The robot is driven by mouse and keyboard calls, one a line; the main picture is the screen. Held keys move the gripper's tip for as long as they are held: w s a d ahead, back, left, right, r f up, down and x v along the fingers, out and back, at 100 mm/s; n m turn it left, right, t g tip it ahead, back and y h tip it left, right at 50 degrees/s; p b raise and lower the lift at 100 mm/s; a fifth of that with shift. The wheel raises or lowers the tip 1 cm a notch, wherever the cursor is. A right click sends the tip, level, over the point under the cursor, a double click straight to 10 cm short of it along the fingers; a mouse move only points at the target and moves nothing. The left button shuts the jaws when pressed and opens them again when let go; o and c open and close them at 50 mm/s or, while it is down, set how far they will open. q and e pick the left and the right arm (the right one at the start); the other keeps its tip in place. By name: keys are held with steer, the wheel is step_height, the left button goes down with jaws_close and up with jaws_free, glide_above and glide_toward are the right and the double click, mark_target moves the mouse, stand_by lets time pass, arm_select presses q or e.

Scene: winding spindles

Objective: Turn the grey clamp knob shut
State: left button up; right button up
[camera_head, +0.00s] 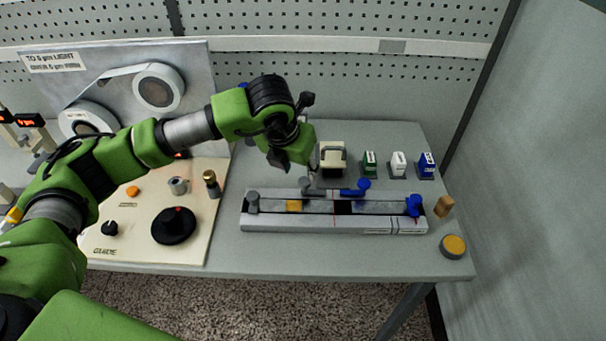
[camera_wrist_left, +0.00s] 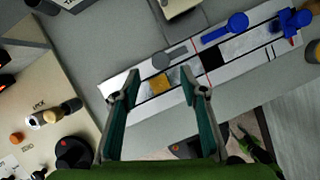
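The long pale fixture (camera_head: 330,224) lies on the grey bench. A grey knob (camera_head: 252,202) stands at its left end and a blue knob (camera_head: 414,206) at its right end. A grey lever (camera_head: 309,192) and a blue lever (camera_head: 357,188) sit along its back edge; both show in the left wrist view, grey (camera_wrist_left: 172,57) and blue (camera_wrist_left: 225,29). My left gripper (camera_head: 290,163) is above the fixture's back edge. In the left wrist view its fingers (camera_wrist_left: 158,95) are wide apart with nothing between them. The grey knob seems hidden behind one finger there.
A cream panel (camera_head: 140,246) with a black dial (camera_head: 174,226) and small posts stands left of the fixture. A cream block (camera_head: 332,156) and green, white and blue boxes (camera_head: 398,163) stand behind it. A tan block (camera_head: 444,206) and an orange-topped disc (camera_head: 453,246) are at right.

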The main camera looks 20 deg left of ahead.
mark_target(304, 181)
arm_select(q)
steer(key=p+x, duration=0.1)
steer(key=x, duration=0.5)
steer(key=shift+d, duration=0.1)
steer(key=c, duration=1.1)
